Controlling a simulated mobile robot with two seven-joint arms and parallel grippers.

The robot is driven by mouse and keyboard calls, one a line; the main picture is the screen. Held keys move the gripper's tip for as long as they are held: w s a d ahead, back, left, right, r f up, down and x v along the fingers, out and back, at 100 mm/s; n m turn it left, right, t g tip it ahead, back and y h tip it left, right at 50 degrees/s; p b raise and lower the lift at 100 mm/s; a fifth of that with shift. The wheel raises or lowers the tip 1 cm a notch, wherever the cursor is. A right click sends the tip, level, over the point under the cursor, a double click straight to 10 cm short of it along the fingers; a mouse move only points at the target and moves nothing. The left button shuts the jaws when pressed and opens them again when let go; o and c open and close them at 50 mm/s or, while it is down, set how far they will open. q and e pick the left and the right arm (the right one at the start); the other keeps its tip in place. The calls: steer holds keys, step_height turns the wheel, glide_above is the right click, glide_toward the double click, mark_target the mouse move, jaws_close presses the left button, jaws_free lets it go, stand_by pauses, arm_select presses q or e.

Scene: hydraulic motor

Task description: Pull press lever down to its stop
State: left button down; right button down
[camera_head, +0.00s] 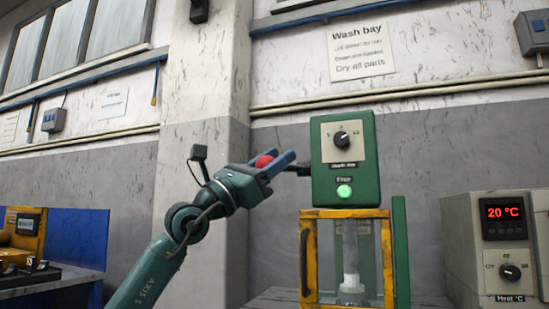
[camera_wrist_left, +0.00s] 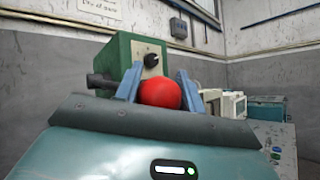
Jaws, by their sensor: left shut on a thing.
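The press (camera_head: 323,178) is a green box with a dial and a lit green button, above a yellow-framed cage (camera_head: 305,258). A dark lever arm (camera_head: 297,170) sticks out from its left side. The lever's red ball knob (camera_head: 264,161) is between the blue fingers of my left gripper (camera_head: 277,163), which is shut on it. In the left wrist view the red knob (camera_wrist_left: 160,94) sits between both fingers, with the green press (camera_wrist_left: 117,60) behind. The knob is at about the height of the press box's lower half. My right gripper is not in view.
A grey heater unit (camera_head: 470,245) reading 20 °C stands right of the press. A clear cylinder (camera_head: 350,245) stands inside the cage. A bench with yellow equipment (camera_head: 25,228) is at the far left. Wall and pillar are behind my arm.

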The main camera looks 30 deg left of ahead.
arm_select(q)
steer(key=shift+d+f, duration=0.15)
steer(key=shift+f, duration=0.55)
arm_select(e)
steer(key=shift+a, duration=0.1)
arm_select(q)
steer(key=c, duration=0.9)
jaws_free()
steer(key=b+v, duration=0.5)
steer(key=v, duration=0.8)
steer(key=shift+b, duration=0.3)
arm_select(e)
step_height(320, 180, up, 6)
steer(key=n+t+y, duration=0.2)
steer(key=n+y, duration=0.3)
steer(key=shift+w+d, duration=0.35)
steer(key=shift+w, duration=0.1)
arm_select(q)
steer(key=shift+s, duration=0.1)
